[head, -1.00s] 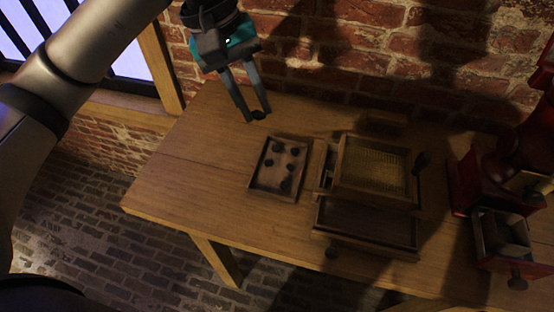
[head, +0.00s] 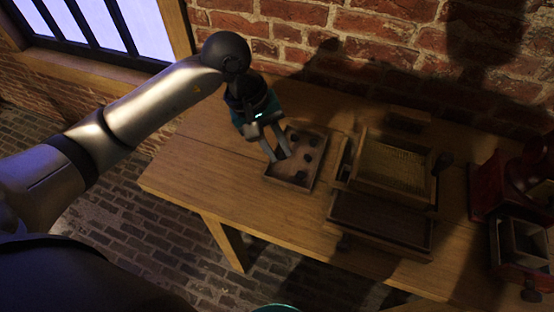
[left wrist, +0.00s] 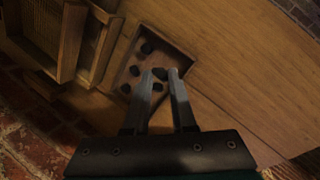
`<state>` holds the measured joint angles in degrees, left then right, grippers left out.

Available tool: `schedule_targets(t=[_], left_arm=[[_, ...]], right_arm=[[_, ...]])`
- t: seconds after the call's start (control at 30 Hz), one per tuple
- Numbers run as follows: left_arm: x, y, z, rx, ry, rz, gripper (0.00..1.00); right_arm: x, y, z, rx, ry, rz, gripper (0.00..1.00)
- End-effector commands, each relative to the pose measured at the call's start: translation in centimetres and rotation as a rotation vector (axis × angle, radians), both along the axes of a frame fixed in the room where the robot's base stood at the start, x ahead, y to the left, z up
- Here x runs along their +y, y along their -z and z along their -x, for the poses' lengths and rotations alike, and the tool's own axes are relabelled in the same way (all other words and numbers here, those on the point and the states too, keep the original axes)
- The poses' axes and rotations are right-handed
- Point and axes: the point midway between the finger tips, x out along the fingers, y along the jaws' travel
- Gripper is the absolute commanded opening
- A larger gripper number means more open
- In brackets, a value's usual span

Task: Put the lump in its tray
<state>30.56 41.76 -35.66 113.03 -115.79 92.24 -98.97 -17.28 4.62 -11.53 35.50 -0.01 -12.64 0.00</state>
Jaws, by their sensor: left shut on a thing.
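My left gripper (head: 279,157) is over the left part of the small wooden tray (head: 292,183), fingers pointing down. In the left wrist view the gripper (left wrist: 165,74) is shut on a dark lump (left wrist: 159,74) between its fingertips. The tray (left wrist: 176,54) lies under it there, and several other dark lumps (left wrist: 134,71) rest in the tray. I cannot tell whether the held lump touches the tray floor. In the head view the fingers and the dim light hide the held lump. My right gripper is not in view.
A wooden box with a mesh sieve (head: 396,169) and a lower tray (head: 380,224) stand right of the small tray. A red grinder-like device (head: 497,186) with an open drawer is at the far right. The table (head: 200,165) is bare at left.

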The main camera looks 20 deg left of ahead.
Motion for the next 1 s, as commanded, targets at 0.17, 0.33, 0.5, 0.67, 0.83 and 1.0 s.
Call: schedule_targets(t=[0.17,0.33,0.5,0.67,0.83,1.0], left_arm=[[0.0,1.1,0.0,0.001,-0.001,0.001,0.00],[-0.1,3.8,0.1,0.005,-0.001,0.002,0.00],[0.0,4.8,0.0,-0.001,0.000,0.001,0.00],[0.0,4.7,0.0,0.000,0.000,0.000,0.00],[0.0,5.2,0.0,-0.002,0.000,-0.001,0.00],[0.0,5.7,0.0,0.001,0.000,-0.003,0.00]], right_arm=[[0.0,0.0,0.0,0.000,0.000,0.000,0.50],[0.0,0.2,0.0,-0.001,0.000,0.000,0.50],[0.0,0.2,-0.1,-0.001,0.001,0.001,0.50],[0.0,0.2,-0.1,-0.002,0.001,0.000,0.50],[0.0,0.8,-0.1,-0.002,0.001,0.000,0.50],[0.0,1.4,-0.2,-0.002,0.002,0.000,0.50]])
